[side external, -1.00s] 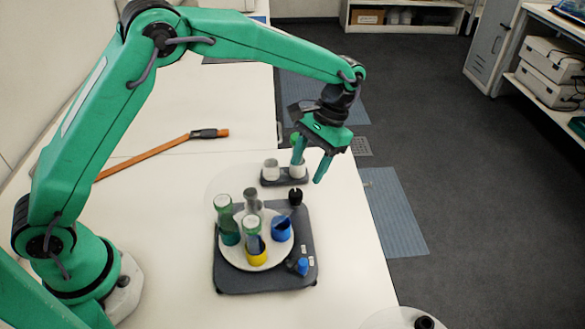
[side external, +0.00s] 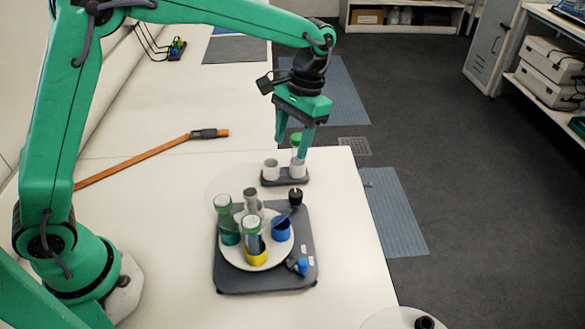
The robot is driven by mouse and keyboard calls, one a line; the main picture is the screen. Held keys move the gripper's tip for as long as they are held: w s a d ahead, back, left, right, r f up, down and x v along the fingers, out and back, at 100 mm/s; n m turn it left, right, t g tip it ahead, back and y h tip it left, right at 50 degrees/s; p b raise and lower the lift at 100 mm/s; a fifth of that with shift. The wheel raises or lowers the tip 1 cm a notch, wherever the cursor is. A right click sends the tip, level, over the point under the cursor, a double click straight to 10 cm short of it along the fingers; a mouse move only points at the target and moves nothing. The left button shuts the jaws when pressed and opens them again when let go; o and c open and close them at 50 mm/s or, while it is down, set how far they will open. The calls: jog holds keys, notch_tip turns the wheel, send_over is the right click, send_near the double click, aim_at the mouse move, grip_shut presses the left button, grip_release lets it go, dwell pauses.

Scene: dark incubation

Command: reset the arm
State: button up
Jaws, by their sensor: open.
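My gripper (side external: 291,148) is open and points down above the small dark rack at the back of the table. Its fingers look empty and hang in front of or near a green-capped tube (side external: 296,138) in the rack; I cannot tell whether they touch it. The rack (side external: 271,182) has two white holders. In front of it, a dark square device (side external: 305,232) carries a round white plate with several tubes in coloured holders. A green-filled tube (side external: 227,222) stands at the left, a tube in a yellow holder (side external: 257,258) at the front, and a blue holder (side external: 281,231) at the right.
An orange stick with a dark end (side external: 155,158) lies on the white table (side external: 130,215) to the left. A round white stand with a black piece (side external: 424,322) is at the bottom right. The table's right edge drops to the dark floor. Free table lies left of the device.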

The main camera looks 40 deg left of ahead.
jog(key=s+a+r+t+h, duration=0.1)
jog(key=s+a+r+t, duration=0.3)
jog(key=s+a+r, duration=0.45)
jog(key=s+a+n+t, duration=0.1)
jog(key=s+a+t, duration=0.3)
jog(key=s, duration=0.8)
jog(key=shift+s+a+f, duration=0.15)
jog(key=shift+s+f, duration=0.05)
jog(key=shift+s, duration=0.05)
jog(key=shift+o, duration=0.6)
